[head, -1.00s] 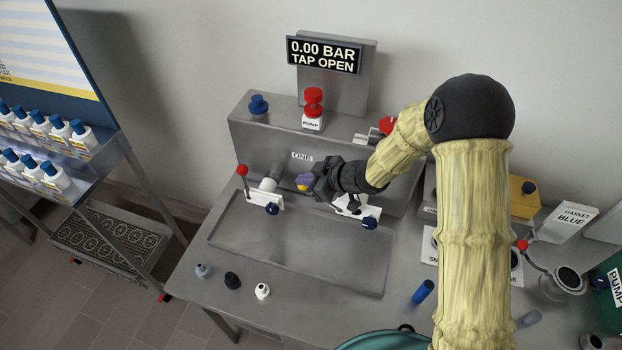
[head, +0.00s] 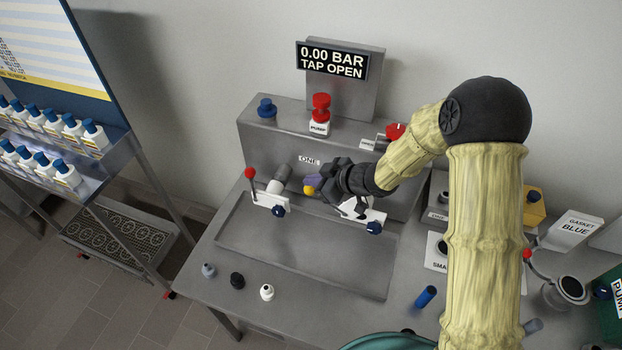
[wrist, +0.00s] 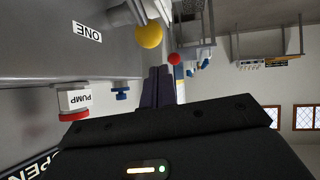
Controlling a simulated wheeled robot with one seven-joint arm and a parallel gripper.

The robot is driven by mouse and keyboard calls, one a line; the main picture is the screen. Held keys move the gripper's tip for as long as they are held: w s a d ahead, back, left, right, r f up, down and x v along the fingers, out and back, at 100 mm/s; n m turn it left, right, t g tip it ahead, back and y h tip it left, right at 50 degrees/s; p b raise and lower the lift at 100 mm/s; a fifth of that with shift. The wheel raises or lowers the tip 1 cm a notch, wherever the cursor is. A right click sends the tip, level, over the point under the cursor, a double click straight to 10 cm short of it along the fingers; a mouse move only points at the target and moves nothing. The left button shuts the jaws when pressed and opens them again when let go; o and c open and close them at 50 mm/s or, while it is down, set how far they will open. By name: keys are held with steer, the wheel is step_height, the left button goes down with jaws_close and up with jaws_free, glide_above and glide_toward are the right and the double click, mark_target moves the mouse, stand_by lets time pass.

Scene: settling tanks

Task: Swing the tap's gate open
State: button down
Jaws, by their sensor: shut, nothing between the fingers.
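On the tap bench, a yellow ball (head: 308,190) sits at the end of a handle; it also shows in the wrist view (wrist: 149,36). To the left, a second white fitting (head: 266,199) has a grey pipe stub and an upright lever with a red ball (head: 250,173). My gripper (head: 313,181), with purple fingertips (wrist: 158,88), is shut and empty, right beside the yellow ball. I cannot tell whether they touch. The display (head: 332,61) reads 0.00 BAR, TAP OPEN.
A red PUMP button (head: 320,106) and a blue knob (head: 266,108) stand on the ledge above. The shallow basin (head: 300,258) below is empty. Small bottles (head: 237,280) stand along the front edge. A bottle rack (head: 60,170) is at left.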

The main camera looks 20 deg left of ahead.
steer(key=s+d+r, duration=0.2)
steer(key=d+r, duration=0.2)
steer(key=r, duration=0.6)
steer(key=shift+r+b, duration=0.35)
steer(key=w+d+f+m+t+h+b, duration=0.2)
steer(key=d+m+t+h, duration=0.15)
steer(key=d, duration=0.65)
steer(key=w+d+f+m+t+h+b, duration=0.2)
steer(key=d+m+h, duration=0.25)
steer(key=d, duration=0.45)
steer(key=s+d+f+m+g+h+b, duration=0.1)
steer(key=s+d+f+m+g, duration=0.1)
steer(key=s+d+m, duration=0.2)
steer(key=s+d+f+m+g+h+b, duration=0.2)
steer(key=s+d+m, duration=0.3)
steer(key=s+d, duration=0.5)
steer(key=shift+s+d+f+m+g, duration=0.3)
steer(key=shift+s+f+g, duration=0.15)
steer(key=shift+s+f, duration=0.2)
